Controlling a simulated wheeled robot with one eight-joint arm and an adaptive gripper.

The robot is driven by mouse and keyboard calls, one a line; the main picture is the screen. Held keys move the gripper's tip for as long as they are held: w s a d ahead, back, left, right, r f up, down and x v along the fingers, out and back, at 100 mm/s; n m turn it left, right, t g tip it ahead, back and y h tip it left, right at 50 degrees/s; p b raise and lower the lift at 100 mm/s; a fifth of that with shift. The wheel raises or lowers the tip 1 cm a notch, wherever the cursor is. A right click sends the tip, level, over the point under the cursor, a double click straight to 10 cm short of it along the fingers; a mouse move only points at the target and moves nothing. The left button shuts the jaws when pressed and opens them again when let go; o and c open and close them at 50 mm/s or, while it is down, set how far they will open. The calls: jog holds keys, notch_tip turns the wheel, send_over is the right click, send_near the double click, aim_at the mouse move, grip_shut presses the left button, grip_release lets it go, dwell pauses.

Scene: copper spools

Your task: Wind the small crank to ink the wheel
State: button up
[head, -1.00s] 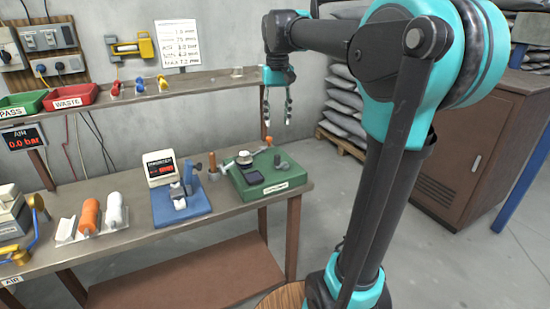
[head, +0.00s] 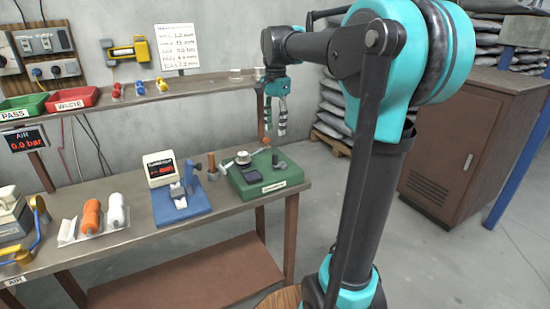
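A green machine (head: 290,175) with a label on its front stands at the right end of the workbench. On its top are a silver round wheel (head: 243,157), a dark square pad (head: 264,189), a short dark upright knob (head: 277,161), and a thin lever with an orange-red ball (head: 266,141). I cannot tell which part is the small crank. My gripper (head: 275,130) hangs fingers down above and behind the right part of the machine, near the ball in the picture. Its fingers are apart and nothing shows between them. I cannot tell whether it touches the ball.
A blue stand (head: 190,207) and a brown upright handle (head: 211,161) are left of the machine. Orange (head: 91,216) and white (head: 116,210) spools lie further left. A shelf (head: 190,88) runs behind. Floor right of the bench is open, up to a brown cabinet (head: 440,160).

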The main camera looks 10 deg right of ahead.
aim_at(275, 157)
notch_tip(275, 157, down, 12)
jog(key=shift+f, duration=0.1)
jog(key=shift+c, duration=0.2)
grip_shut()
dwell(0.4)
